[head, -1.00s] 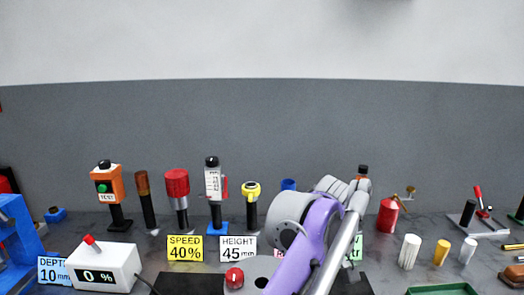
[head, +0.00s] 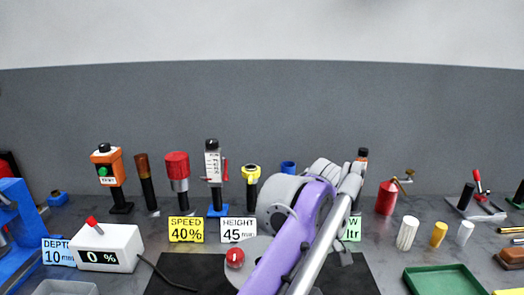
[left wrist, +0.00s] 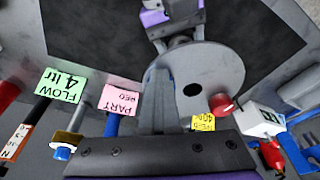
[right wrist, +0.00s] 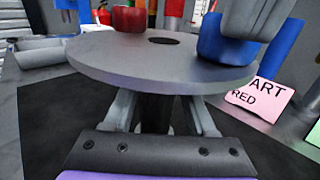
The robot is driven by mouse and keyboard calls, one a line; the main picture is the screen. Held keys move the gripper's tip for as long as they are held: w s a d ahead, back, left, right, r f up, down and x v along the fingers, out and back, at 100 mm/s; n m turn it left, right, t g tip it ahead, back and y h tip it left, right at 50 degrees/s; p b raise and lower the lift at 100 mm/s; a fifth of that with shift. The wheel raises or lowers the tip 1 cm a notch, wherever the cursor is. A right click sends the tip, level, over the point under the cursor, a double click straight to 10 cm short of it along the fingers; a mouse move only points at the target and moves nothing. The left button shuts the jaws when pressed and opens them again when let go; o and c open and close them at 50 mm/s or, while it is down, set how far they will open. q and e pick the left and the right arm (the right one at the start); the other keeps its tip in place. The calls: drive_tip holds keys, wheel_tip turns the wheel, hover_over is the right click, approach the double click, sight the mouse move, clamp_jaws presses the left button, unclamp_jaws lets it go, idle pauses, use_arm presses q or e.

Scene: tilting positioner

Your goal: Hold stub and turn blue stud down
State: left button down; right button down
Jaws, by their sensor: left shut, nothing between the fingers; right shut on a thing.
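A round grey disc (right wrist: 150,66) carries a red stud (right wrist: 130,19) and a blue stud (right wrist: 226,46) on its top, with a dark hole near its middle. In the right wrist view it leans slightly down on the blue side. My right gripper (right wrist: 160,112) is under the disc, its fingers closed on the dark stub (right wrist: 155,108). My left gripper (left wrist: 159,75) is shut and empty, its fingertips over the blue stud's side of the disc; they appear to meet the stud. In the head view the red stud (head: 235,257) shows, but my arm covers both grippers.
A white readout box (head: 107,248) showing 0 % stands left of the dark mat (head: 190,275). Several sign cards and upright tools line the back. A green tray (head: 445,280) and small cylinders stand at right. The part card (right wrist: 262,97) reads RED.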

use_arm(q)
drive_tip(key=shift+s+a, duration=0.15)
drive_tip(key=shift+a, duration=0.45)
idle(0.3)
drive_tip(key=shift+s, duration=0.4)
drive_tip(key=w+v, duration=0.1)
drive_tip(key=v, duration=0.5)
drive_tip(key=shift+a, duration=0.25)
drive_tip(key=shift+r, duration=0.15)
wheel_tip(320, 180, down, 6)
drive_tip(key=w+d, duration=0.2)
drive_tip(key=shift+d, duration=0.25)
idle(0.4)
